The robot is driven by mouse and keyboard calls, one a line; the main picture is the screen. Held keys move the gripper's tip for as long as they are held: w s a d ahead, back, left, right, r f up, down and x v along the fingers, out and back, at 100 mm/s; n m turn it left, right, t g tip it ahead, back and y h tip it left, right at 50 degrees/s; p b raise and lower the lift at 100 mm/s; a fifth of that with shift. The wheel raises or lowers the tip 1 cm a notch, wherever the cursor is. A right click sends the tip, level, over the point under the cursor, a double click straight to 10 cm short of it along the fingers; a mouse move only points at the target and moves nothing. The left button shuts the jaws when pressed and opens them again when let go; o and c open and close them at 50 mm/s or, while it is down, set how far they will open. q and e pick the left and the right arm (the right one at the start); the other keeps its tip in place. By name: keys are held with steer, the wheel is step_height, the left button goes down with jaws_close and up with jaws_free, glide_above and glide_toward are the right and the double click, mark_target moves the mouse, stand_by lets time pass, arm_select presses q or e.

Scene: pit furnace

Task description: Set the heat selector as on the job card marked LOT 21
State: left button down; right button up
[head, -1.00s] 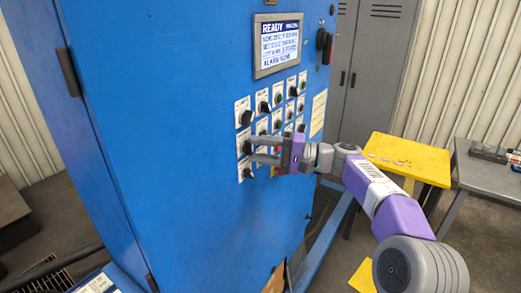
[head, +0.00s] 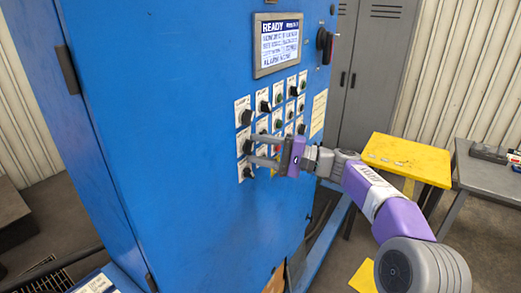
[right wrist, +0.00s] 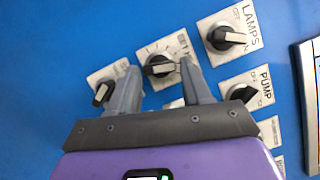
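My right gripper (head: 250,149) is at the blue cabinet's panel with its two fingers spread apart. In the right wrist view its fingertips (right wrist: 160,68) stand either side of a black knob (right wrist: 159,66) with a pale pointer bar. A gap shows on each side of the bar, so the fingers do not look closed on it. The knob's plate is partly hidden by a finger, so its label cannot be read fully. A pale card (head: 318,112) is on the cabinet right of the knobs; its text is too small to read. My left gripper is out of view.
Close neighbours are the LAMPS knob (right wrist: 230,38), the PUMP knob (right wrist: 246,94) and another knob (right wrist: 103,93). A lit READY screen (head: 278,43) is above. A red-and-black switch (head: 325,44) is at the cabinet's edge. A yellow table (head: 408,160) stands to the right.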

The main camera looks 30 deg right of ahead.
steer(key=shift+o, duration=1.2)
steer(key=v, duration=0.7)
steer(key=shift+s+d, duration=0.15)
steer(key=shift+d, duration=0.1)
